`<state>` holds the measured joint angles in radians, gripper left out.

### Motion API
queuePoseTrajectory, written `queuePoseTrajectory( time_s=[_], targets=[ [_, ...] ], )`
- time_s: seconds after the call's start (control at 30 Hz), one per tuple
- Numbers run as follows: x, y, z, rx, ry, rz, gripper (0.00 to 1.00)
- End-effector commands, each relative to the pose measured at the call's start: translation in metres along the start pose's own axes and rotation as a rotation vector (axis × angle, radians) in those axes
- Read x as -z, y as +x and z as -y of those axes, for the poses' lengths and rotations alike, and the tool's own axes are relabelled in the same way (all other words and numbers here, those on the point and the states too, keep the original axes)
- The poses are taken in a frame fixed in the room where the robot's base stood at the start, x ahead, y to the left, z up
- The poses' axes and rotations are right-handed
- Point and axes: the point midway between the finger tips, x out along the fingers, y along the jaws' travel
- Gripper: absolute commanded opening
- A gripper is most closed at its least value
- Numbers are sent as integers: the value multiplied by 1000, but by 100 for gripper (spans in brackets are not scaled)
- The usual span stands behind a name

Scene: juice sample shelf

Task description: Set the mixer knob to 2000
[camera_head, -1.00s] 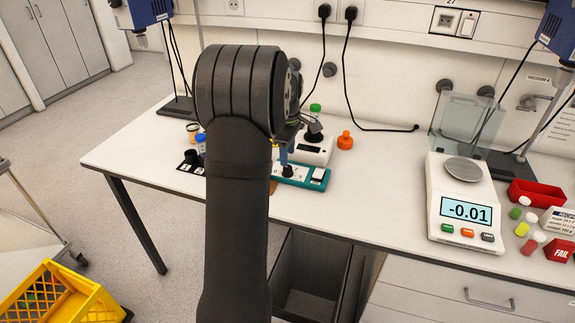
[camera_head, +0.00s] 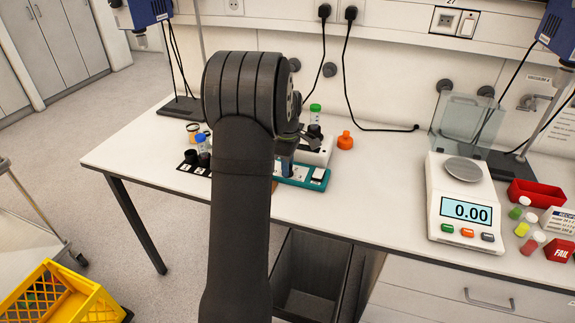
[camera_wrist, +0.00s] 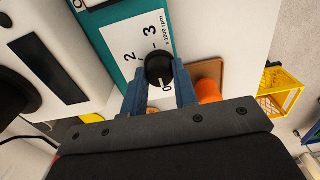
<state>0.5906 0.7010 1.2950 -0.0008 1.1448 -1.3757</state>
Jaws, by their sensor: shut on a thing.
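The teal mixer (camera_head: 305,181) with its white label panel stands on the bench, partly hidden behind my arm in the head view. In the wrist view, its black round knob (camera_wrist: 158,68) sits on the white scale panel (camera_wrist: 127,45), where 2, 3 and "x 1000 rpm" can be read. A white mark on the knob points toward the lower edge, near a printed 0; the exact setting is hard to tell. My gripper (camera_wrist: 158,83) has its two blue fingers on either side of the knob and is shut on it. In the head view, the gripper is mostly hidden by the arm.
A white device (camera_head: 318,153) stands just behind the mixer, beside an orange stopper (camera_head: 345,140). A black rack (camera_head: 193,168) with vials stands to the left. The balance (camera_head: 460,200) and red bin (camera_head: 536,193) stand to the right. The bench between mixer and balance is clear.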

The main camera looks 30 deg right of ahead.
Motion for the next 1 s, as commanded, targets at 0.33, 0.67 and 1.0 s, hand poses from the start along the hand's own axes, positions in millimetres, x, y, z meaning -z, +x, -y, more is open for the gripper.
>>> queuePoseTrajectory(
  time_s=[0.33, 0.67, 1.0],
  targets=[
    [0, 0, 0, 0, 77, 0, 4],
    [0, 0, 0, 1, 336, -1, 4],
    [0, 0, 0, 1, 660, -1, 4]
  ],
)
